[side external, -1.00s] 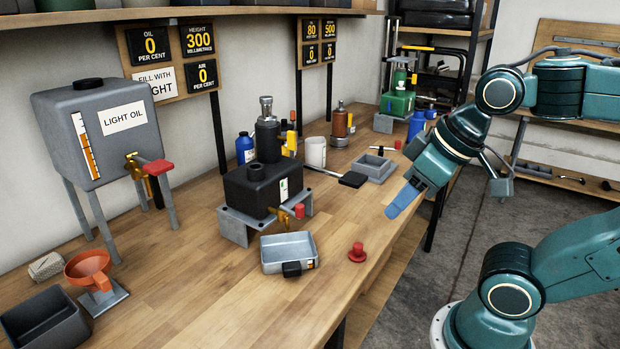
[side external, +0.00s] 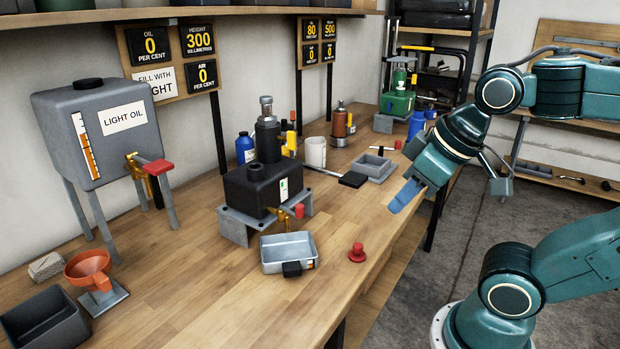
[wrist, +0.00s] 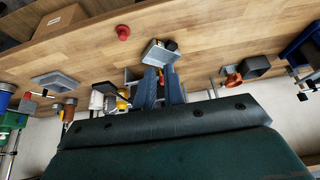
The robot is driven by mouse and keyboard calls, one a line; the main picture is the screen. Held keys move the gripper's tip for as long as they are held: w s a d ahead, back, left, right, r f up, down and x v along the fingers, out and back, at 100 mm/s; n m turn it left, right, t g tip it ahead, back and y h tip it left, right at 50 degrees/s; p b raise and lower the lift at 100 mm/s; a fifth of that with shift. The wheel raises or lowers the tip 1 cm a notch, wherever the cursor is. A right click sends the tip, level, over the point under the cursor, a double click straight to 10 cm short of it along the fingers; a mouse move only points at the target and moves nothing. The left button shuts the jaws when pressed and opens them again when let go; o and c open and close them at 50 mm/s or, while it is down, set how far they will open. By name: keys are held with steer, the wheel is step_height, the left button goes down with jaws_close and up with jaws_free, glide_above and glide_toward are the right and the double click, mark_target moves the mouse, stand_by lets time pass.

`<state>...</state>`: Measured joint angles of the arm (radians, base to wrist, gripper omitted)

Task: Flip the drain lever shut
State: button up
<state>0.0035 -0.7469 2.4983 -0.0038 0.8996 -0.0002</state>
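A brass tap with a red-tipped lever (side external: 299,211) sits low on the front of the black jack body (side external: 253,188), above a grey tray (side external: 288,252). I take it as the drain lever; whether it stands open or shut I cannot tell. My gripper (side external: 402,197) hangs in the air to the right of the lever, well clear of it and past the bench's front edge. In the wrist view my gripper (wrist: 161,78) shows two blue fingers with a narrow empty gap. The red lever tip shows beyond that gap, partly hidden by the fingers.
A grey oil tank (side external: 88,128) with its own red-handled tap stands at left. An orange funnel (side external: 88,268) and dark bin (side external: 42,322) are at front left. A red knob (side external: 357,253) lies on the bench (side external: 205,290). Bottles and a shallow grey tray (side external: 372,166) stand behind.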

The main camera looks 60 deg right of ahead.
steer(key=shift+w, duration=0.15)
jaws_close()
steer(key=w+d+f+y, duration=0.1)
steer(key=w+d+y, duration=0.3)
steer(key=w+d, duration=0.9)
steer(key=shift+w+d+f+m+y, duration=0.3)
steer(key=shift+w+m+y, duration=0.1)
steer(key=shift+w, duration=0.35)
steer(key=shift+a+f, duration=0.15)
steer(key=w+a+f, duration=0.5)
steer(key=a+f, duration=0.2)
steer(key=shift+a+f, duration=0.35)
steer(key=shift+a, duration=0.05)
